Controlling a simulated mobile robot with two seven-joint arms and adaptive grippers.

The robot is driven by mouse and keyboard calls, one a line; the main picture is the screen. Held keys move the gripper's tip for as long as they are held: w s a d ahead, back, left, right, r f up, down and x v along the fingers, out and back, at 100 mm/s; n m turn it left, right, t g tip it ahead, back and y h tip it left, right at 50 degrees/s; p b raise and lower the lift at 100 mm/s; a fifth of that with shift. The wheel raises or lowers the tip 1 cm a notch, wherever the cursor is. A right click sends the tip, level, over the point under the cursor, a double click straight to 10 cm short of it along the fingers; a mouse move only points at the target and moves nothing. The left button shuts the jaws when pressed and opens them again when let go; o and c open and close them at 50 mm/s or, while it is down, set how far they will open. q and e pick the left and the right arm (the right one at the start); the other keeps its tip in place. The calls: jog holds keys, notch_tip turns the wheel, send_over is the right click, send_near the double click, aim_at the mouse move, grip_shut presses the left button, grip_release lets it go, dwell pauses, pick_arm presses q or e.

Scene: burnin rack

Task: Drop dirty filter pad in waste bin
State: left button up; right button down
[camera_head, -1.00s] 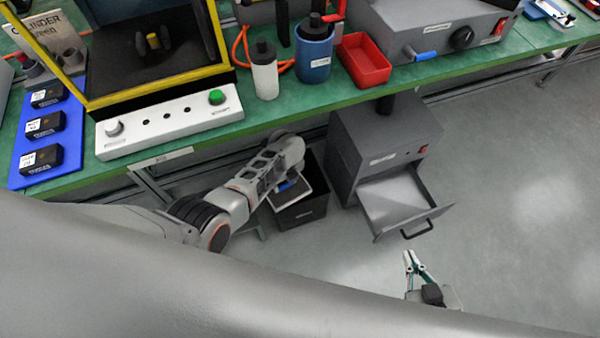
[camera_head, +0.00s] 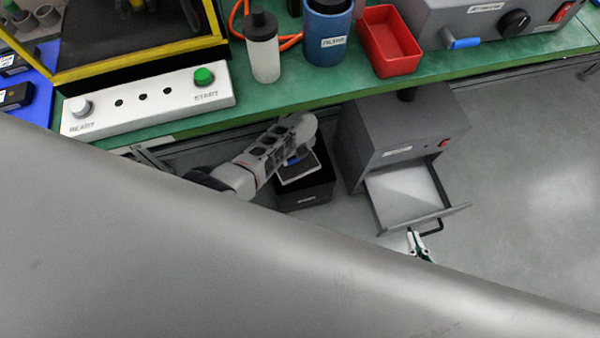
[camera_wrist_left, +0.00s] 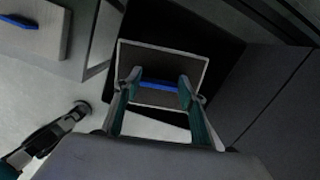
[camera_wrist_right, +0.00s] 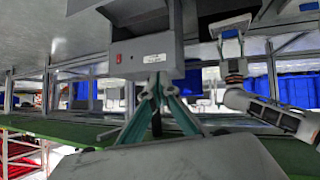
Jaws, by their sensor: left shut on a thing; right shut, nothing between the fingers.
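The dirty filter pad (camera_head: 299,170) is a flat grey square with a light rim and a blue grip (camera_wrist_left: 160,86). My left gripper (camera_wrist_left: 160,88) is shut on the blue grip. It holds the pad over the mouth of the black waste bin (camera_head: 306,195), which stands on the floor under the bench. In the left wrist view the bin's dark interior (camera_wrist_left: 185,25) shows around the pad; whether the pad touches the bin I cannot tell. My right gripper (camera_head: 415,236) is shut and empty near the open drawer's handle; its closed fingers show in the right wrist view (camera_wrist_right: 157,84).
A dark grey cabinet (camera_head: 385,135) with an open drawer (camera_head: 455,211) stands right of the bin. A light panel with a blue strip (camera_wrist_left: 40,35) lies upper left in the left wrist view. The green bench (camera_head: 340,85) overhangs behind. Floor at right is clear.

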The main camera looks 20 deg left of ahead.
pick_arm(q)
jog(key=shift+w+f, duration=0.1)
jog(key=shift+f, duration=0.1)
jog(key=o, duration=1.1)
jog(key=shift+o, duration=0.2)
pick_arm(e)
jog(key=shift+w+r, duration=0.1)
pick_arm(q)
jog(key=shift+s+d+r, duration=0.1)
jog(key=shift+r, duration=1.15)
jog(key=shift+s+d+r, duration=0.15)
jog(key=shift+r, duration=1.1)
jog(key=shift+s+d+r, duration=0.1)
jog(key=shift+r, duration=1.15)
